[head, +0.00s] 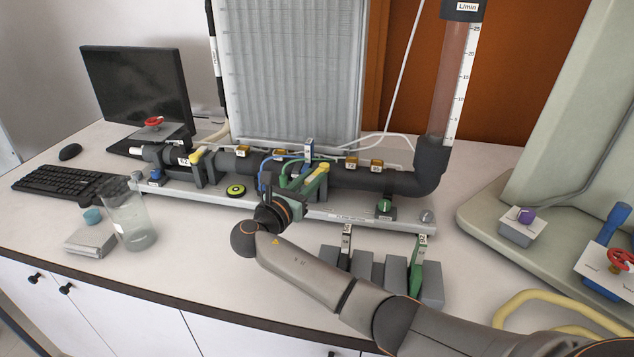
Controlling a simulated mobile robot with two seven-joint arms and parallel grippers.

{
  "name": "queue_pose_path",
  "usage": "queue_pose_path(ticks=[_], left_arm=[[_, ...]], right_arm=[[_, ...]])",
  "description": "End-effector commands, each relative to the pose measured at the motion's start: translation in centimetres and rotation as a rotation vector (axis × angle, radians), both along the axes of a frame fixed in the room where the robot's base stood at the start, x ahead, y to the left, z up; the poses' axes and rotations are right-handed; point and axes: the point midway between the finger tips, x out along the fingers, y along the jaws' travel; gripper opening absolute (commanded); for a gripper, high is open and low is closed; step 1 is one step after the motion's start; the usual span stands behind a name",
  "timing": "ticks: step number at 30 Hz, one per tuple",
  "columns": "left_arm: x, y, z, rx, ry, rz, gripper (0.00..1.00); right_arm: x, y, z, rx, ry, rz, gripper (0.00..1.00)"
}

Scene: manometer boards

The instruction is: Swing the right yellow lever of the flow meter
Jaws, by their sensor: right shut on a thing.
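The flow meter is a dark horizontal pipe (379,181) on a light rail, rising at the right into a clear scaled tube (453,80) marked L/min. Its right yellow lever (323,168) points up and to the right near the middle of the pipe. A second yellow lever (196,157) is at the left part of the pipe. My right gripper (308,184) reaches in from the front and is shut on the right yellow lever. The fingertips are small and partly hidden by the wrist and hoses. My left gripper is out of view.
Blue and green hoses and a grey panel (290,80) are close around and behind my right gripper. A beaker (130,222), a keyboard (64,182) and a monitor (137,88) stand left. Grey blocks (396,273) stand by my right forearm.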

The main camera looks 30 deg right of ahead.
Motion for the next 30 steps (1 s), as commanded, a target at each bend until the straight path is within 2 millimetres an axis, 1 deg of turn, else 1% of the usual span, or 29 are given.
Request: queue_pose_path(ticks=[6, 17, 18, 25, 30], left_arm=[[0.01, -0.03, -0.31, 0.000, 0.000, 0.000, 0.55], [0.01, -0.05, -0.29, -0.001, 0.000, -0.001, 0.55], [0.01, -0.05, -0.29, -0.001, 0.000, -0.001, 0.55], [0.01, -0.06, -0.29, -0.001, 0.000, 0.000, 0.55], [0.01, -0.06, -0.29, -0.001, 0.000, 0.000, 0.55]], right_arm=[[-0.05, -0.11, -0.07, 0.003, 0.001, -0.086, 0.00], [-0.08, -0.10, 0.01, 0.002, 0.000, -0.094, 0.00], [-0.08, -0.10, 0.01, 0.002, 0.000, -0.094, 0.29], [-0.08, -0.07, 0.03, 0.001, 0.000, -0.093, 0.55], [-0.07, -0.05, 0.03, 0.001, 0.000, -0.092, 0.55]])
